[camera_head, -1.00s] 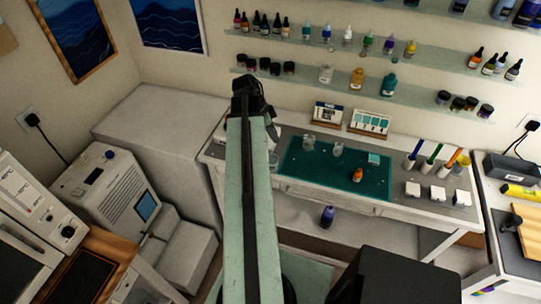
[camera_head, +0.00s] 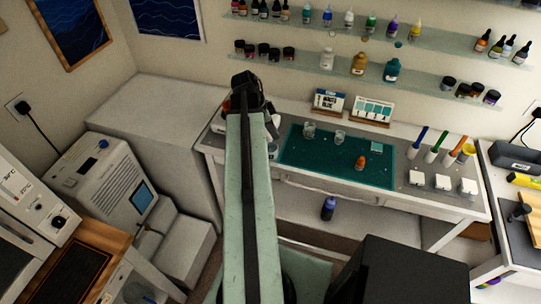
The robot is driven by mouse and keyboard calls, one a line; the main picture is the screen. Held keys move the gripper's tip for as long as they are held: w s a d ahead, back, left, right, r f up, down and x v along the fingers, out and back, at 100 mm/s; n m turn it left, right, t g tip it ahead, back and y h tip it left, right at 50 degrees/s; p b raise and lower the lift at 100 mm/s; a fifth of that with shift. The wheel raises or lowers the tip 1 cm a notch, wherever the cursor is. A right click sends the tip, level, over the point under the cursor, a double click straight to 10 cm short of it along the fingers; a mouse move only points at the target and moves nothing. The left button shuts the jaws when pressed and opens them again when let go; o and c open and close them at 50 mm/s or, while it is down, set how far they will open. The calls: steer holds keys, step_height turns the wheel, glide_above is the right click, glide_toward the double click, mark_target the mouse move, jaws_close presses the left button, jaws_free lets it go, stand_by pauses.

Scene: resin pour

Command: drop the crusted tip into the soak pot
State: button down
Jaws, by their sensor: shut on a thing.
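My arm reaches up the middle of the view, ending in a dark joint. My gripper's jaws do not show, so what they hold is hidden. No crusted tip can be made out. I cannot tell which vessel is the soak pot. Two small clear cups (camera_head: 309,131) and (camera_head: 340,137) stand on the green mat (camera_head: 300,155) on the white workbench. A yellow cup (camera_head: 467,150) stands at the bench's right side. A round bluish thing (camera_head: 142,294) shows only in part at the bottom left edge.
An orange-tipped bottle (camera_head: 360,162) is on the mat. Pen-like tools (camera_head: 440,147) and several white blocks (camera_head: 443,182) stand at the bench's right. A dark purple bottle (camera_head: 328,208) is below the bench. A white machine (camera_head: 103,180) and wooden surface (camera_head: 65,262) are at left.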

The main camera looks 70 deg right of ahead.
steer(key=c, duration=1.1)
jaws_free()
steer(key=shift+r, duration=0.15)
steer(key=p+v, duration=0.7)
steer(key=shift+w+r, duration=0.2)
steer(key=shift+a, duration=0.15)
